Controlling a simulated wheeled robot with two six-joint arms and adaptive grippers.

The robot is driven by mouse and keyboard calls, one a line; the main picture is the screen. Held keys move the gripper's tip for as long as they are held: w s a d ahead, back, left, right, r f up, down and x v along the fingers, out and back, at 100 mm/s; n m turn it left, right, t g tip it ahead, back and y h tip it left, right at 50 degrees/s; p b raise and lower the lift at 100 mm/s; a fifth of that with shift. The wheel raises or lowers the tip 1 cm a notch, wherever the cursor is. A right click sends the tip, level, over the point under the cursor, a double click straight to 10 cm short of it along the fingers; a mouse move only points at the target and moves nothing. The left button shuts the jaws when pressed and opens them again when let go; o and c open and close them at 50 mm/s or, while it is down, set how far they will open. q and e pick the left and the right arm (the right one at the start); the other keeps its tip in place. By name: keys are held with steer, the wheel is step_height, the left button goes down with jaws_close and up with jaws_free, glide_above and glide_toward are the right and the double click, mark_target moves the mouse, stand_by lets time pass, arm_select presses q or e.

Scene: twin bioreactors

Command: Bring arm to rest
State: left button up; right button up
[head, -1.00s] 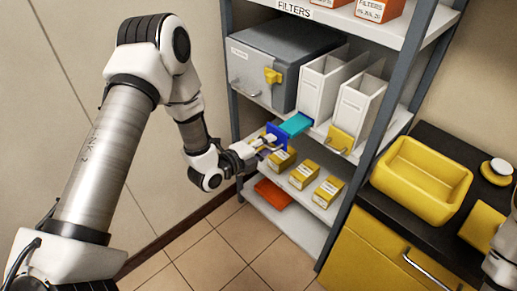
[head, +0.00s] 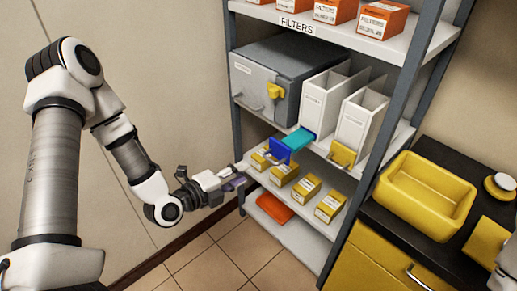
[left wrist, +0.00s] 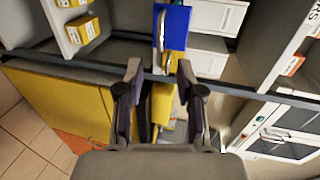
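My left gripper (head: 238,175) is open and empty, in front of the shelf unit, with its arm bent in from the left. In the left wrist view its two fingers (left wrist: 159,70) stand apart with a clear gap. A blue front plate (head: 279,150) with a teal part (head: 299,137) behind it sticks out from the shelf bay, up and to the right of the gripper. The blue plate also shows beyond the fingertips in the left wrist view (left wrist: 173,25), apart from them. My right gripper is out of view; only a piece of that arm shows at the right edge.
The shelf unit (head: 388,120) holds a grey box (head: 265,75), white holders (head: 318,100), yellow-labelled boxes (head: 306,186) and an orange item (head: 275,208). A yellow bin (head: 425,195) sits on the dark counter at right. Floor and wall space left of the shelf is free.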

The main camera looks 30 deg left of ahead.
arm_select(q)
steer(key=shift+f, duration=0.1)
steer(key=s+d+f+n+g, duration=0.1)
steer(key=s+d+f+g, duration=0.25)
steer(key=f, duration=0.25)
steer(key=s+d+f+g+y, duration=0.1)
steer(key=s+d+f+g, duration=0.1)
steer(key=s+f, duration=0.25)
steer(key=s+d+f+n+g, duration=0.1)
steer(key=s+d+f+g, duration=0.15)
steer(key=f, duration=0.45)
steer(key=s+a+f+n+g+y, duration=0.2)
steer(key=s+n, duration=0.4)
steer(key=n, duration=0.4)
steer(key=s+a+f+n+g+y, duration=0.2)
steer(key=s+f+n+g, duration=0.1)
steer(key=s+n, duration=0.4)
steer(key=n+g, duration=0.1)
steer(key=n, duration=0.2)
steer(key=shift+a, duration=0.2)
